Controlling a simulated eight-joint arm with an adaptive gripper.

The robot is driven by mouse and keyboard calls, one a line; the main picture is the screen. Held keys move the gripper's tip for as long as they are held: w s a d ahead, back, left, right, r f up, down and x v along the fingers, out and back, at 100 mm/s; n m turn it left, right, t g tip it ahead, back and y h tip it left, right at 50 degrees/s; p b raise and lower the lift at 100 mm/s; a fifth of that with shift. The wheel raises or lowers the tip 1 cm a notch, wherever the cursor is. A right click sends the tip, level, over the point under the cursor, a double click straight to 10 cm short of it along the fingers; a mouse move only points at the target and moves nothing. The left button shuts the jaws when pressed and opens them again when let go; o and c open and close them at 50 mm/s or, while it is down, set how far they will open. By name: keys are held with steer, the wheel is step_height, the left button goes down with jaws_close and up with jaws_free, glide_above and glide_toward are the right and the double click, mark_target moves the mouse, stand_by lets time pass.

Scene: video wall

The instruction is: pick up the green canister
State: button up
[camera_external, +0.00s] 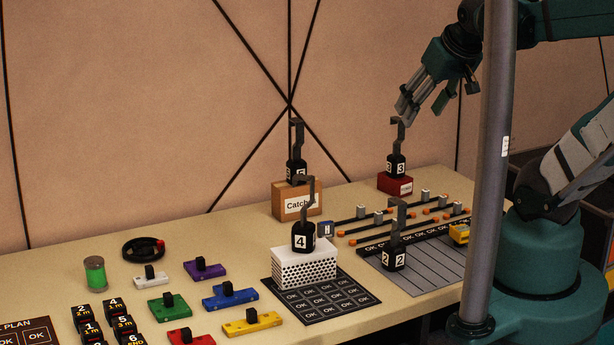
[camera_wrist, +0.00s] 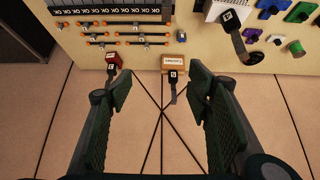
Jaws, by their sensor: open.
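The green canister (camera_external: 95,273) stands upright near the back left of the table in the external view, with a pale rim at top and bottom. In the wrist view the green canister (camera_wrist: 296,48) shows at the far right edge, by the table's edge. My gripper (camera_external: 408,108) is raised above the back right of the table, far to the right of the canister. In the wrist view my gripper (camera_wrist: 160,88) has its two fingers wide apart with nothing between them.
A grey pole (camera_external: 489,170) stands in front of my arm. Dark hooked tools stand on a red block (camera_external: 394,184), a cardboard box (camera_external: 297,203) and a white perforated box (camera_external: 304,268). A black ring (camera_external: 143,248) and coloured blocks (camera_external: 205,269) lie near the canister.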

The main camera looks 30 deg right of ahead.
steer(key=w+a+r+m+g+y, duration=0.15)
steer(key=w+a+m, duration=0.25)
steer(key=w+a, duration=0.8)
steer(key=w+a+r+m+g, duration=0.2)
steer(key=w+a+m, duration=0.2)
steer(key=w+a, duration=0.75)
steer(key=w+a+f+m+g, duration=0.15)
steer(key=w+a+f, duration=0.35)
steer(key=a, duration=0.5)
steer(key=w+a+f+m, duration=0.3)
steer(key=w+a+f, duration=0.15)
steer(key=a, duration=0.55)
steer(key=m+g+h, duration=0.2)
steer(key=m, duration=0.4)
glide_above(93, 260)
steer(key=shift+n+y, duration=0.25)
steer(key=f, duration=2.3)
steer(key=shift+w+d+f, duration=0.25)
steer(key=shift+d+f, duration=0.05)
steer(key=shift+f, duration=0.1)
steer(key=shift+s+a+f, duration=0.2)
steer(key=shift+a+f, duration=0.1)
steer(key=shift+f, duration=0.05)
